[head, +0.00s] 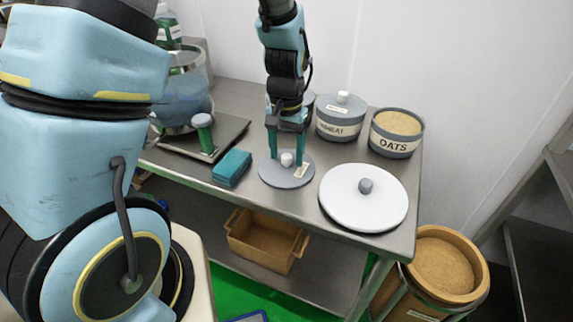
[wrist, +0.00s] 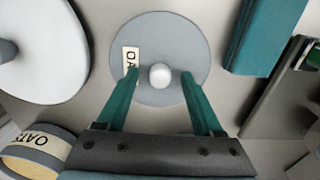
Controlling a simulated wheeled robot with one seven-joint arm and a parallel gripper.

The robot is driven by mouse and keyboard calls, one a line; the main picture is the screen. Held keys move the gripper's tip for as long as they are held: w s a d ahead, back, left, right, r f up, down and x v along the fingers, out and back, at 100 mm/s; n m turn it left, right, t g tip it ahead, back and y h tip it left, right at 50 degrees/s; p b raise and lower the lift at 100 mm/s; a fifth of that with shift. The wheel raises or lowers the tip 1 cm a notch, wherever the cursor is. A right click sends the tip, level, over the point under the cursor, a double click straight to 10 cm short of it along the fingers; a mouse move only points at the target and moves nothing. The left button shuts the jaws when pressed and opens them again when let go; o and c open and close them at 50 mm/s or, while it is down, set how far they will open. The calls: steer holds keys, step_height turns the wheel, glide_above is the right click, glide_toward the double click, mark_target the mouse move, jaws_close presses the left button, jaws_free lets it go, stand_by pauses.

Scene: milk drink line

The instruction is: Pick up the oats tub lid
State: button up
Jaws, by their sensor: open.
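The oats tub lid (head: 273,174) is a flat grey disc with a white round knob and a small label. It lies on the steel table, left of a large white lid. In the wrist view the grey lid (wrist: 160,35) fills the upper middle, its label partly behind a finger. My gripper (head: 288,158) points down over the lid, and its teal fingers are open on either side of the knob. In the wrist view my gripper (wrist: 160,78) also straddles the knob without touching it. The oats tub (head: 395,135) stands open at the back right, full of oats.
A white lid with grey knob (head: 340,205) lies close on the right. A teal block (head: 232,168) lies on the left, near a scale (head: 222,135) with a green-handled tool. A lidded wheat tub (head: 340,120) stands behind. A barrel (head: 450,265) stands on the floor.

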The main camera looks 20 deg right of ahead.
jaws_close()
stand_by(0.4)
